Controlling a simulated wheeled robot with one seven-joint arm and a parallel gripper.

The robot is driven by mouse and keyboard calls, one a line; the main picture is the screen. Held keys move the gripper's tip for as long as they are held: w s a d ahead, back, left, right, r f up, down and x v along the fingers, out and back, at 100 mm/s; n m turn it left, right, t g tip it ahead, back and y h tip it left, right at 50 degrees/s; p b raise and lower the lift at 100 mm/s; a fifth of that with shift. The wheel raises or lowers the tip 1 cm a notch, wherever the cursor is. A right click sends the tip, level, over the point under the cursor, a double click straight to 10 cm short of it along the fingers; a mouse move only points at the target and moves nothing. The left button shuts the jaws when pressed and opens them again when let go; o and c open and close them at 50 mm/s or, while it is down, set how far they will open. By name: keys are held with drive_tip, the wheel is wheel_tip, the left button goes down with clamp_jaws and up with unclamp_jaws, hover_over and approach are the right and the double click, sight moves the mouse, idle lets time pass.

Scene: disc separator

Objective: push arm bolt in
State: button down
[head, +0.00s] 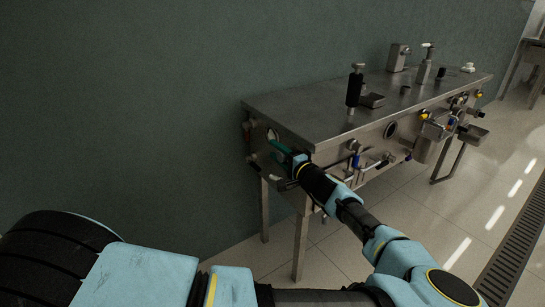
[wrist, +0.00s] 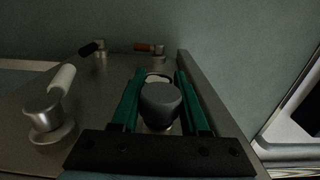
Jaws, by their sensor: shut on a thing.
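A round dark grey knob, which looks like the arm bolt (wrist: 161,103), sits between my gripper's two green fingers in the wrist view. It stands out from the grey metal side panel (wrist: 95,90). My gripper (wrist: 160,75) is shut on the knob, with one finger on each side of it. In the head view my gripper (head: 271,142) reaches the near left end of the steel machine (head: 300,105). The bolt is too small to make out there. How deep the bolt sits in its hole is hidden behind the knob.
In the wrist view, a white-handled metal fitting (wrist: 48,112) stands left of the fingers. A black lever (wrist: 91,47) and an orange-brown handle (wrist: 146,46) lie beyond. In the head view, pipes and valves (head: 375,162) line the machine's front, and the wall is close behind.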

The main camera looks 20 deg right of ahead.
sight(286, 158)
drive_tip(key=c, duration=0.7)
unclamp_jaws()
drive_tip(key=shift+d, duration=0.3)
drive_tip(key=o, duration=0.3)
drive_tip(key=shift+a, duration=0.1)
drive_tip(key=s, duration=0.3)
drive_tip(key=s+d, duration=0.1)
drive_tip(key=s, duration=0.4)
drive_tip(key=shift+s+d+b, duration=0.2)
drive_tip(key=shift+s+b, duration=0.15)
drive_tip(key=shift+s+d, duration=0.2)
drive_tip(key=shift+s, duration=0.3)
drive_tip(key=shift+s+d, duration=0.15)
drive_tip(key=shift+s, duration=0.3)
